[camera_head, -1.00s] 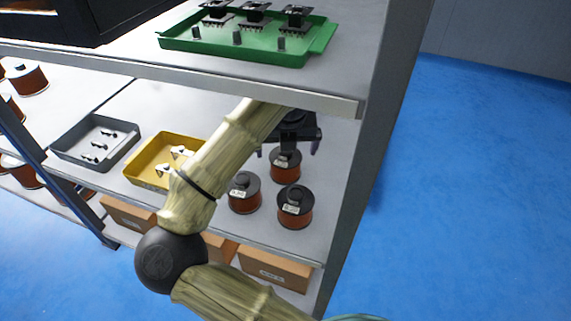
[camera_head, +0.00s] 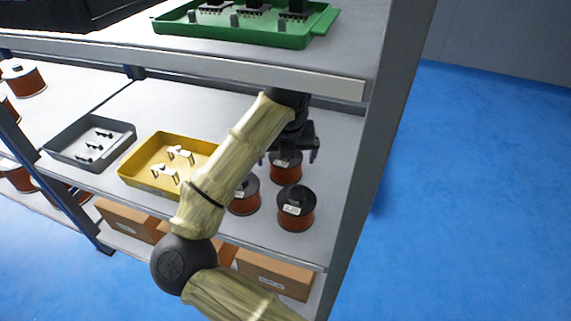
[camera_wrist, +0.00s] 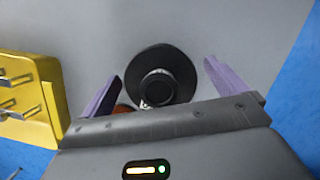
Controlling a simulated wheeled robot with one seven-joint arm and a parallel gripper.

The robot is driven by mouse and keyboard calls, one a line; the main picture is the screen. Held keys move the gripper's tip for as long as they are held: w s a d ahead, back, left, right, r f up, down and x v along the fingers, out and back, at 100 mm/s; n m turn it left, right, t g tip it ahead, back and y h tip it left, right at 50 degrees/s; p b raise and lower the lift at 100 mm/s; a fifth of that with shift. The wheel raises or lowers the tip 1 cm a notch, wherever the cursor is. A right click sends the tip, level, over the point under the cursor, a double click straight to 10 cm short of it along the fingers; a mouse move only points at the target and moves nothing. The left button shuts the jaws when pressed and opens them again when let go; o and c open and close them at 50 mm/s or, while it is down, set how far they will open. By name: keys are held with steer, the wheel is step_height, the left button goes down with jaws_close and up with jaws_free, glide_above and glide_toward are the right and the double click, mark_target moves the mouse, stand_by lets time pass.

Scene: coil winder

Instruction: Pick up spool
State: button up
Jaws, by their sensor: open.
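Three spools of copper-coloured wire with black flanges stand upright at the right end of the middle shelf: a back spool (camera_head: 286,172), a front left spool (camera_head: 245,201) partly behind my arm, and a front right spool (camera_head: 296,213). My gripper (camera_head: 288,157) is open and empty, pointing down just above the back spool, whose top it partly hides. In the wrist view a spool's round black top (camera_wrist: 160,66) lies between the two purple fingers, apart from both. A sliver of another copper spool (camera_wrist: 122,108) shows by the left finger.
A grey side panel (camera_head: 372,170) bounds the right.

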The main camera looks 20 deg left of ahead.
steer(key=shift+c, duration=0.5)
steer(key=c, duration=1.4)
steer(key=shift+r, duration=0.15)
